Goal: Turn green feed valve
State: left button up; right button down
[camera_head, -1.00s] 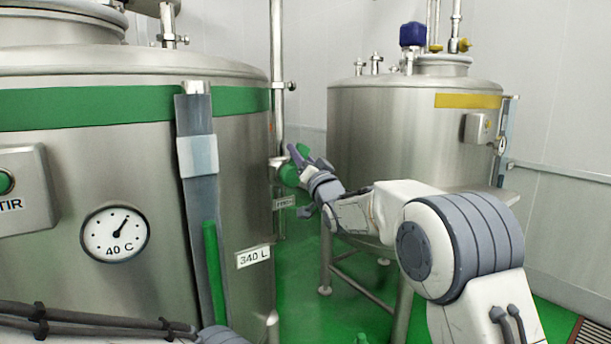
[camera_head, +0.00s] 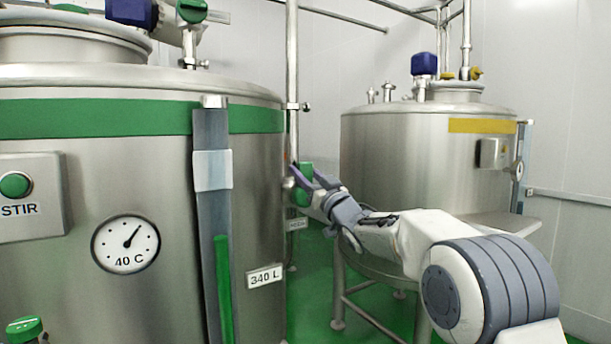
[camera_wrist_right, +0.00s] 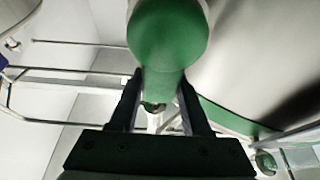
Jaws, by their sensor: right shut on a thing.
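The green feed valve (camera_head: 306,168) sits on the vertical pipe just right of the green-banded tank (camera_head: 70,118). Its green handle looks upright in the head view and is partly hidden by my fingers. My right gripper (camera_head: 302,180) reaches it from the right and is shut on the handle. In the right wrist view, the green handle (camera_wrist_right: 167,35) runs down between the two dark fingers of my right gripper (camera_wrist_right: 160,80). Its rounded green end is closest to the camera. My left gripper is not in view.
The tank carries a STIR button box (camera_head: 38,212), a round gauge (camera_head: 126,245) and a level tube (camera_head: 212,240) with green filling. A yellow-banded tank (camera_head: 400,150) stands behind my right arm. A green-capped part (camera_head: 25,328) shows at the lower left.

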jog(key=shift+a+f, duration=0.15)
jog(key=shift+c, duration=1.8)
grip_release()
jog(key=b+v, duration=0.3)
jog(key=v, duration=0.7)
jog(key=shift+s+d, duration=0.2)
